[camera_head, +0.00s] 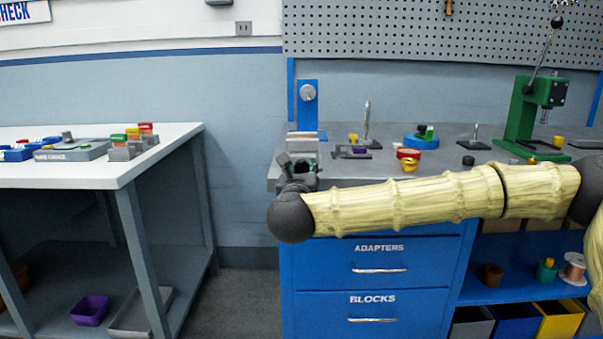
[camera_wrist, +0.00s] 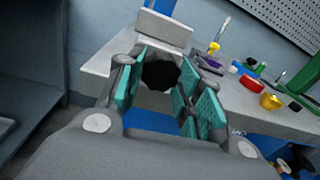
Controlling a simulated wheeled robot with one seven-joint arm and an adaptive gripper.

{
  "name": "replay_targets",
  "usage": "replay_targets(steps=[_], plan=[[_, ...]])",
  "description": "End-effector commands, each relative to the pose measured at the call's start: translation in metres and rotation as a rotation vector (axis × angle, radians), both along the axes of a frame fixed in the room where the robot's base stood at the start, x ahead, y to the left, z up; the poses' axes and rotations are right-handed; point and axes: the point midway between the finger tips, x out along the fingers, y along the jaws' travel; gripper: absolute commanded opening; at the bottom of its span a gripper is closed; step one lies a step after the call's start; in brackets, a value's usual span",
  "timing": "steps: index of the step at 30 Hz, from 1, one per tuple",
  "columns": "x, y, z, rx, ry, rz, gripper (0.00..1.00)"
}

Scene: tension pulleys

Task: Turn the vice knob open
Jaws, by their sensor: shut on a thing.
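The grey vice (camera_head: 302,142) sits at the left front corner of the workbench, and its pale grey body (camera_wrist: 163,28) shows at the top of the wrist view. The dark round vice knob (camera_wrist: 160,73) faces me between the teal finger pads. My gripper (camera_wrist: 162,85) is shut on the knob, with pads on its left and right sides. In the head view my gripper (camera_head: 298,172) is small and dark at the vice's front. There the knob is hidden behind the gripper, and I cannot tell how far the vice jaws are apart.
My arm crosses in front of the workbench (camera_head: 462,133). A red and yellow part (camera_head: 408,160), a blue fixture (camera_head: 421,142) and a green press (camera_head: 523,125) stand to the right. A white-topped table (camera_head: 80,174) stands left, with a floor gap between.

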Motion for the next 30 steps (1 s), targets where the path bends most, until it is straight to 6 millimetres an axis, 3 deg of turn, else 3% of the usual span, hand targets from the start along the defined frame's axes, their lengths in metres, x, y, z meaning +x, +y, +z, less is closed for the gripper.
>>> replay_targets(steps=[13,30], plan=[[-0.0003,0.0004,0.0031,-0.132,-0.002,0.001,0.12],[-0.0005,-0.0005,0.0027,-0.65,-0.001,0.001,0.12]])
